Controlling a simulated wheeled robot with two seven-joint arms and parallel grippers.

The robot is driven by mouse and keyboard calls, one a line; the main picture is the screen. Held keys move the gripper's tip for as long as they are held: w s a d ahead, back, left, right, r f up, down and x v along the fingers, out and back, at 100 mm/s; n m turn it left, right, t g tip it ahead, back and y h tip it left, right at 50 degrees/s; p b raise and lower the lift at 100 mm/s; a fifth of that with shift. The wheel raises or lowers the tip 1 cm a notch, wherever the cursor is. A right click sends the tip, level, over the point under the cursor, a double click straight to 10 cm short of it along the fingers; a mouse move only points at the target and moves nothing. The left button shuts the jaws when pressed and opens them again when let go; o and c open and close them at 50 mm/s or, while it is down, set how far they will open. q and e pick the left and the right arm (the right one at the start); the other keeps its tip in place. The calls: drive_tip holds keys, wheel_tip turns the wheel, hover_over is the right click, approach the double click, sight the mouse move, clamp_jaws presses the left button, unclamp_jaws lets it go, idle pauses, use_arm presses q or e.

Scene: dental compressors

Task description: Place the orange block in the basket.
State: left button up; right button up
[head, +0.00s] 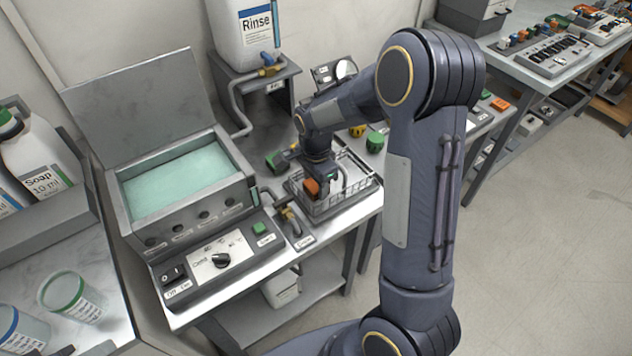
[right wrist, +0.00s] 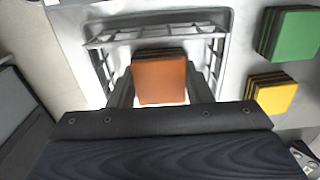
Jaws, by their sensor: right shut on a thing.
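The orange block (head: 311,187) is between the fingers of my right gripper (head: 321,181), which is shut on it. In the right wrist view the orange block (right wrist: 160,78) sits between the two dark fingers of my right gripper (right wrist: 160,88). The wire basket (head: 352,201) stands on the metal table, and the basket's rails (right wrist: 100,65) show around the block in the wrist view. The block is over or within the basket's outline; I cannot tell whether it touches the floor. My left gripper is not in view.
A green block (right wrist: 290,35) and a yellow block (right wrist: 272,92) lie right of the basket in the wrist view. In the head view, an open-lidded bath (head: 185,178) stands left of the basket. A brass valve (head: 287,214) is close to the basket's left side.

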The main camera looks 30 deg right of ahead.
sight(316, 184)
drive_tip(key=o, duration=0.6)
drive_tip(key=shift+f, duration=0.15)
drive_tip(key=o, duration=0.5)
wheel_tip(316, 184, up, 12)
drive_tip(key=s+a+r+n+t+y, duration=0.1)
drive_tip(key=s+a+n+t, duration=0.1)
drive_tip(key=s+n, duration=0.3)
drive_tip(key=s+a+r+n+t+y, duration=0.1)
drive_tip(key=s+a+n, duration=0.2)
drive_tip(key=s, duration=0.6)
drive_tip(key=s+a+r+n+t+y, duration=0.1)
drive_tip(key=s+a+n+t, duration=0.1)
drive_tip(key=s+n, duration=0.5)
drive_tip(key=shift+s+a+r+n+t+y, duration=0.2)
drive_tip(key=shift+s+n+t+y, duration=0.15)
drive_tip(key=shift+s, duration=0.25)
